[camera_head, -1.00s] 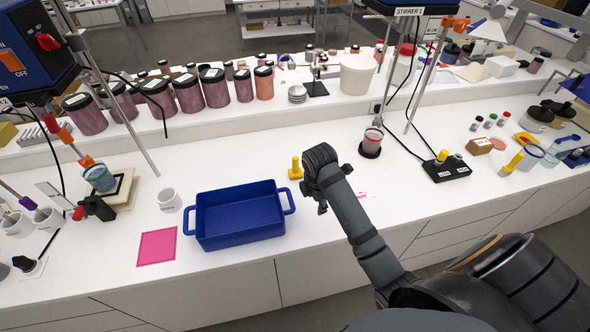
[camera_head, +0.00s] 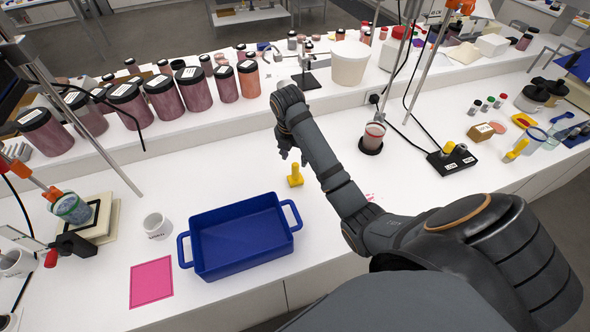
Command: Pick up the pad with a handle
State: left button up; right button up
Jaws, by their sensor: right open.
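A small yellow pad with an upright handle (camera_head: 295,177) stands on the white bench, just beyond the right end of the blue tray. My right gripper (camera_head: 291,155) is open and empty. It hangs above the bench, fingers pointing down, and in the head view it appears just above the yellow pad, apart from it. How high it is over the bench is hard to tell. Another yellow-handled thing (camera_head: 516,150) lies tilted at the far right of the bench. My left gripper is not in view.
The blue tray (camera_head: 238,262) is empty, with a pink square (camera_head: 151,282) and a white mug (camera_head: 156,226) to its left. A jar on a dark base (camera_head: 372,139) stands right of my forearm. Lidded pigment jars (camera_head: 163,97) line the raised back shelf.

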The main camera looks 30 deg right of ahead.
aim_at(294, 165)
jog(key=f+b, duration=0.1)
jog(key=f, duration=0.1)
jog(key=f+b, duration=0.2)
jog(key=shift+w+d+f, duration=0.1)
jog(key=shift+w+d, duration=0.05)
jog(key=shift+w, duration=0.25)
jog(key=shift+w+d+f, duration=0.1)
jog(key=shift+w+f, duration=0.25)
jog(key=shift+s+f+b, duration=0.2)
jog(key=shift+f+b, duration=0.2)
jog(key=shift+b, duration=0.25)
jog(key=f+b, duration=0.3)
jog(key=f, duration=0.1)
jog(key=shift+d+b, duration=0.25)
jog(key=shift+b, duration=0.05)
jog(key=shift+f, duration=0.15)
jog(key=shift+r, duration=0.2)
jog(key=shift+c, duration=1.2)
jog(key=c, duration=0.5)
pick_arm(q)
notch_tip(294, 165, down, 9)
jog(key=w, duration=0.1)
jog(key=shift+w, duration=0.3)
pick_arm(e)
grip_shut()
